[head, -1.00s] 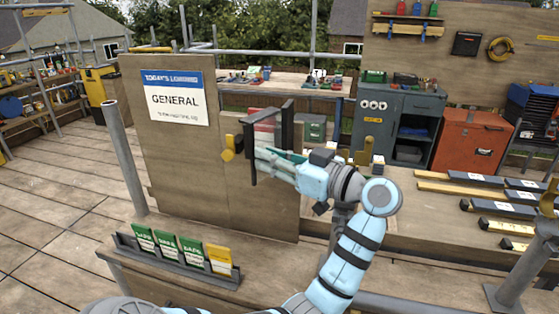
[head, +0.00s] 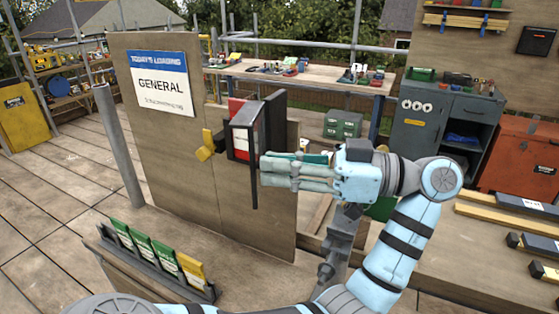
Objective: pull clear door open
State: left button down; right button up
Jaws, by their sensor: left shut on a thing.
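A dark-framed cabinet (head: 275,122) is fixed to a wooden board, with a red and white item (head: 238,130) inside. The clear door (head: 253,185) shows as a thin dark frame that stands out from the cabinet's front. Its pane is too clear to make out well. My left gripper (head: 264,173) comes from the right with its fingers at the door's near edge, shut on it. The fingers cover part of the frame, so the exact grip is hidden. My right gripper is not in view.
A rack of green and yellow packets (head: 150,255) stands in front. A metal post (head: 120,150) stands at the left. A grey cabinet (head: 440,115) stands behind on the right.

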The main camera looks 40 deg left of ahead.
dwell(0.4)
pick_arm(q)
jog(key=c, duration=1.7)
grip_release()
notch_tip(320, 180, up, 10)
